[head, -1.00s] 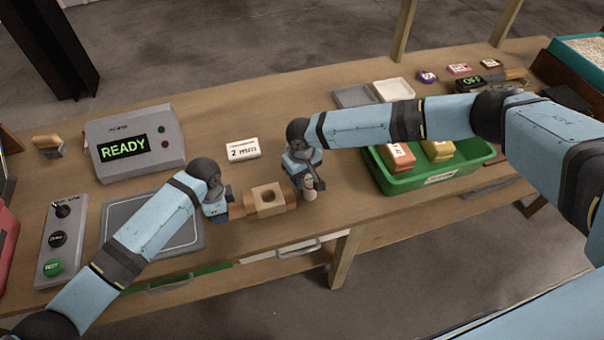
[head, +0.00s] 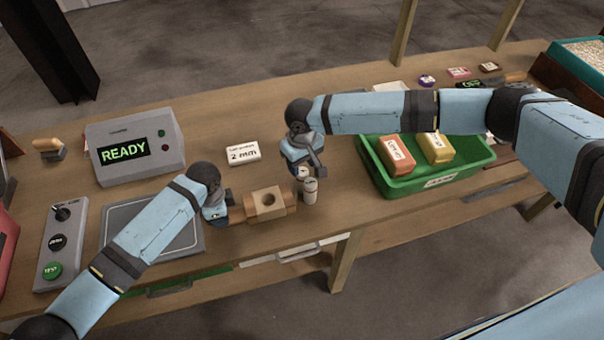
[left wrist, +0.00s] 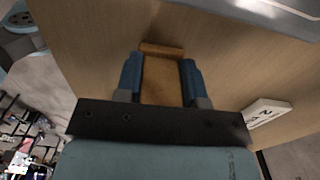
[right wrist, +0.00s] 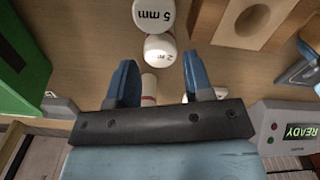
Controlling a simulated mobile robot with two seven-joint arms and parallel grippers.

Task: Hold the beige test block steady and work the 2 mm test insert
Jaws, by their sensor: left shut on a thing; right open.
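The beige test block (head: 268,202), with a round hole in its top, sits near the table's front edge. My left gripper (head: 217,208) is at its left side; in the left wrist view its fingers (left wrist: 161,82) are shut on a tan wooden part of it. White cylindrical inserts (head: 309,190) stand right of the block. The right wrist view shows one marked 5 mm (right wrist: 153,14) and the 2 mm insert (right wrist: 160,47), its label partly readable. A third white cylinder with a red band (right wrist: 149,88) shows between the open fingers of my right gripper (right wrist: 165,82), its grip unconfirmed.
A white 2 mm card (head: 242,153) lies behind the block. A grey device reading READY (head: 135,145) and a flat grey plate (head: 120,225) are to the left. A button panel (head: 60,245) stands far left. A green bin (head: 440,182) with packages is right, under my right arm.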

